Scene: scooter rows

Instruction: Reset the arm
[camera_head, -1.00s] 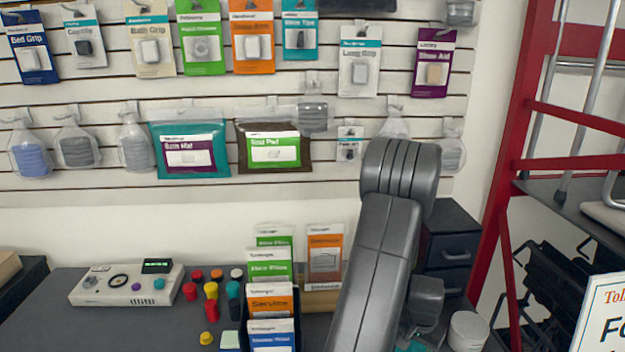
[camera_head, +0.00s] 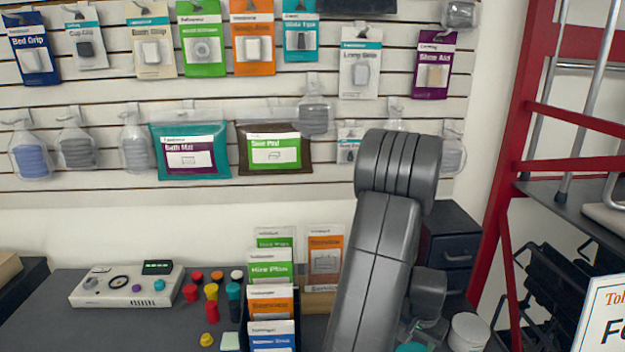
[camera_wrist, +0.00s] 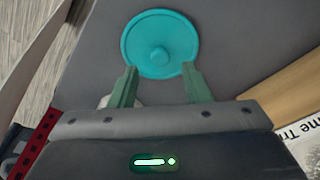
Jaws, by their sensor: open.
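My arm (camera_head: 375,250) rises in front of the counter in the head view, bent at a rounded grey joint near the wall. A round teal disc (camera_wrist: 160,44) with a raised centre knob lies on the dark surface just beyond the fingertips. Whether the fingers touch it I cannot tell. In the head view my gripper is mostly hidden behind the arm or below the frame.
The dark counter (camera_head: 45,310) holds a white control box (camera_head: 127,286), several coloured knobs (camera_head: 211,310) and a leaflet rack (camera_head: 270,300). A small drawer unit (camera_head: 452,250), a white tub (camera_head: 468,333) and a red frame (camera_head: 505,190) stand right. Packaged goods hang on the slatted wall.

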